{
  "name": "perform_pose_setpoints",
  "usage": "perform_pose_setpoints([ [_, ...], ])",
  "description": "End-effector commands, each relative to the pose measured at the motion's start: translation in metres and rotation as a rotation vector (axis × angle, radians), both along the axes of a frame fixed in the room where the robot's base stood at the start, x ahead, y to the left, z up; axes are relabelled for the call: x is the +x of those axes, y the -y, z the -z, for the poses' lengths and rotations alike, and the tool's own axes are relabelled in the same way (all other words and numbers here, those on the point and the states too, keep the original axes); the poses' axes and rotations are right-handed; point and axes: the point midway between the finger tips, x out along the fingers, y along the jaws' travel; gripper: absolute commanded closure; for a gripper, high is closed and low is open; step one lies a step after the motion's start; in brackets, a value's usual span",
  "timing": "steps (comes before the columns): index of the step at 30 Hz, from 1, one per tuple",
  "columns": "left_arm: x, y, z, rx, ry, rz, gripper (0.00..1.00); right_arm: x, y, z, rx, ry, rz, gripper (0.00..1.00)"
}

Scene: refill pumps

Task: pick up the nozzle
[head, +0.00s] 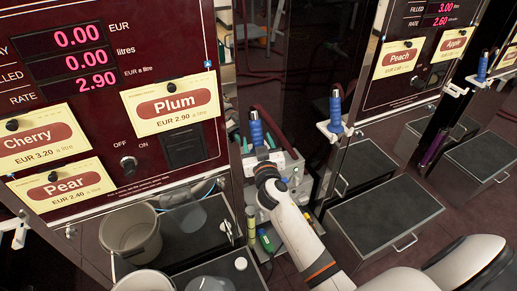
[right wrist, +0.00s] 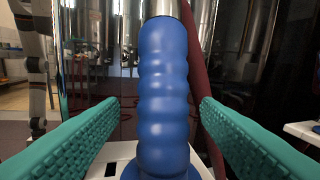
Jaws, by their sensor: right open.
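The nozzle (head: 256,129) has a ribbed blue grip and stands upright in a white holder on the pump, below and right of the Plum label. In the right wrist view the blue grip (right wrist: 163,95) fills the middle, with a metal part above it and a white surface around its foot. My right gripper (head: 254,139) is open at the nozzle. Its green textured fingers (right wrist: 160,104) lie on either side of the blue grip, with a visible gap on each side. My left gripper is not in view.
A second blue nozzle (head: 336,111) stands in a holder to the right, and a third (head: 482,66) farther right. A grey bucket (head: 131,234) is at the lower left. The dark pump panel (head: 215,90) rises close left of my right gripper. Dark-topped drawers (head: 383,215) stand at right.

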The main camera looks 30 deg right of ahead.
Motion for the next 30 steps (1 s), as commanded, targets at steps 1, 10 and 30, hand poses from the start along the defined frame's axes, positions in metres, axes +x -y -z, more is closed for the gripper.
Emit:
perform_pose_setpoints([
  [1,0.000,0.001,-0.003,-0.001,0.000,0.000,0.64,0.008,0.004,-0.003,-0.004,0.001,0.001,0.43],
  [10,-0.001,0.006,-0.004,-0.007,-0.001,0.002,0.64,0.036,0.013,0.000,0.000,0.000,-0.001,0.43],
  [30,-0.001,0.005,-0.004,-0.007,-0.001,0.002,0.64,0.036,0.013,-0.001,-0.001,0.002,-0.001,0.95],
])
